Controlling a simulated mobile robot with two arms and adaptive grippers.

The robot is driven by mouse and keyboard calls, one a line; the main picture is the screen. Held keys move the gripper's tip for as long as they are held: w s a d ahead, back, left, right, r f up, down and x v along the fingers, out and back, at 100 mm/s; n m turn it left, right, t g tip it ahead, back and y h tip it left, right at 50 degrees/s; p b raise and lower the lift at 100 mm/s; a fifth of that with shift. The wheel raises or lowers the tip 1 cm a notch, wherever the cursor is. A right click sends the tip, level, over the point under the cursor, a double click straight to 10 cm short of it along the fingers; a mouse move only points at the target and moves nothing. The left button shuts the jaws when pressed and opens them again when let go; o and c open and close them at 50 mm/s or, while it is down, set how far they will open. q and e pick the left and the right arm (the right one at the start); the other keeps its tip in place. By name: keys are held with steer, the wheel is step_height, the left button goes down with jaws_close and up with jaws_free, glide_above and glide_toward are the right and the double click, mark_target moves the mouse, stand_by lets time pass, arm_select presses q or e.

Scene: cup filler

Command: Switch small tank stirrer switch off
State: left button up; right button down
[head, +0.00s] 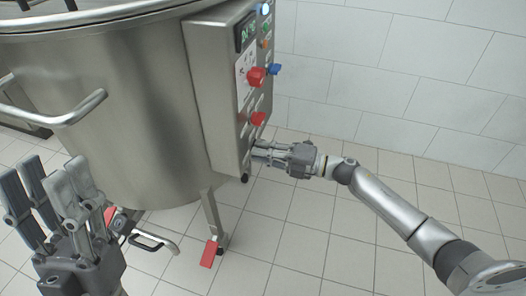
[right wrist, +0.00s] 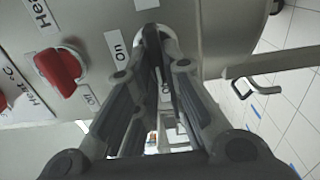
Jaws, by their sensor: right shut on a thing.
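The steel tank (head: 110,100) fills the upper left of the head view, with a control panel (head: 215,100) on its right side. My right gripper (head: 258,152) is at the panel's lower end, below the red knobs (head: 257,118). In the right wrist view its fingertips (right wrist: 156,42) are close together against the panel, shut on a switch that they mostly hide. A pale round surround (right wrist: 172,42) shows behind them, beside an "On" label (right wrist: 116,46). My left gripper (head: 40,190) is open and empty at the lower left, apart from the tank.
A red knob (right wrist: 58,68) with "Heat" labels sits left of my right gripper in the wrist view. A blue knob (head: 273,69) projects from the panel's side. A tank leg with a red pedal (head: 209,254) stands below. The tiled floor (head: 310,240) at right is clear.

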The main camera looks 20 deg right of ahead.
steer(key=shift+f, duration=0.1)
steer(key=c, duration=1.5)
jaws_free()
steer(key=v, duration=1.2)
